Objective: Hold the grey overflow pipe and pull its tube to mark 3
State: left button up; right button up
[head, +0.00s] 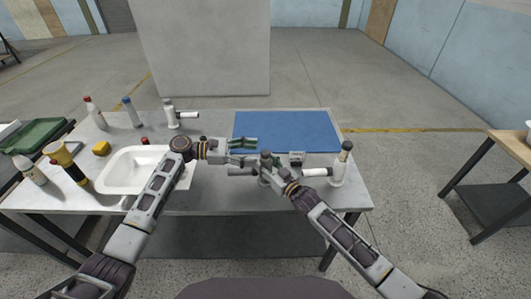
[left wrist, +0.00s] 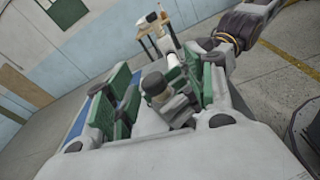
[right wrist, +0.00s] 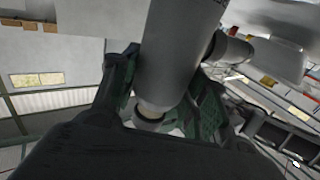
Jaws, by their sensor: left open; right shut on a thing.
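The grey overflow pipe (head: 264,178) stands upright near the front of the table, its grey side tube (head: 240,172) pointing left. My right gripper (head: 272,161) is shut on its body; the right wrist view shows the thick grey cylinder (right wrist: 182,50) between the fingers, with the side tube (right wrist: 232,48) branching off. My left gripper (head: 245,150) is open, just left of and behind the pipe's top, with its fingers apart. In the left wrist view, a dark-capped piece (left wrist: 155,86) shows between the open fingers. The marks on the tube cannot be read.
A white pipe (head: 339,172) with a white side tube stands close on the right; another (head: 170,116) stands back left. A blue mat (head: 285,128) lies behind the grippers. A white tub (head: 112,182) and several bottles fill the left.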

aim_at(265, 152)
pick_arm(q)
jog(key=a+f+n+t+h, duration=0.1)
jog(key=a+f+n+t, duration=0.1)
jog(key=a, duration=0.4)
jog(key=shift+a+f+n+t, duration=0.25)
jog(key=shift+n+t, duration=0.35)
jog(key=shift+n, duration=0.6)
jog(key=shift+d, duration=0.25)
jog(key=shift+x, duration=5.85)
jog(key=shift+c, duration=0.5)
grip_shut()
